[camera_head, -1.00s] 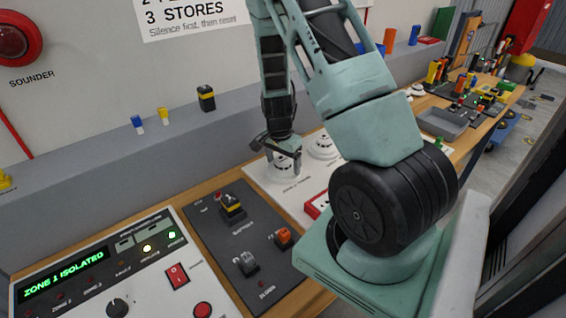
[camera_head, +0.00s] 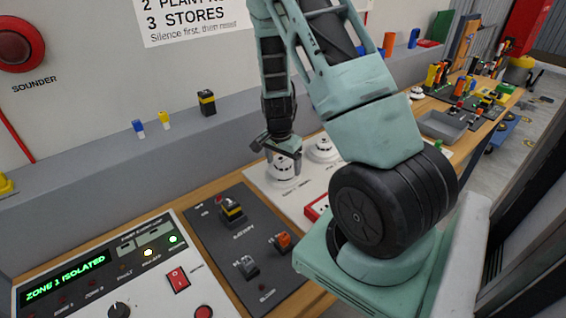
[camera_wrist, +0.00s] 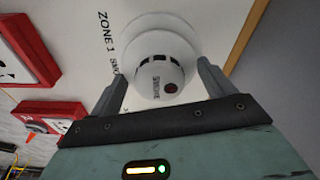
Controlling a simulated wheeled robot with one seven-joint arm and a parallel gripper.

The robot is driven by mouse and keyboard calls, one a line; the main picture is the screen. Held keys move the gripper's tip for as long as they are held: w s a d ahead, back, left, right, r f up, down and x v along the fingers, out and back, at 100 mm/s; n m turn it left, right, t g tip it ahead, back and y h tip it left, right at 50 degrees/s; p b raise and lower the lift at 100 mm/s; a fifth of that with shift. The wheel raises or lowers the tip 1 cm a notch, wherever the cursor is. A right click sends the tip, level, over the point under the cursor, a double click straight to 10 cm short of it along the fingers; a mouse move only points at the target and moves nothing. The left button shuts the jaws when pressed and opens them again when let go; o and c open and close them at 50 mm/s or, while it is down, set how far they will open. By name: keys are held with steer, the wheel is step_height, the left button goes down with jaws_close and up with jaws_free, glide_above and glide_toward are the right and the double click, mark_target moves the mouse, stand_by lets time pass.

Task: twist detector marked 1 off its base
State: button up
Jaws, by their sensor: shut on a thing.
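The white round detector (camera_head: 284,168) sits on its base on the white board, below my gripper (camera_head: 281,156) in the head view. In the wrist view the detector (camera_wrist: 160,76) shows a dark red spot and small lettering, with "ZONE 1" printed on the board beside it. The two fingers of my gripper (camera_wrist: 164,92) stand on either side of the detector's body and are shut on it. The wider white base (camera_wrist: 160,24) shows behind it. Whether the detector has turned on its base cannot be told.
A second white detector (camera_head: 322,150) stands close by to the right. The panel (camera_head: 100,275) reads "ZONE 1 ISOLATED". A dark plate with switches (camera_head: 245,240) lies in front. Red boxes (camera_wrist: 50,118) are beside the detector. A grey tray (camera_head: 443,124) is farther right.

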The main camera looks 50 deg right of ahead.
steer(key=shift+r+p, duration=1.9)
steer(key=shift+r, duration=0.55)
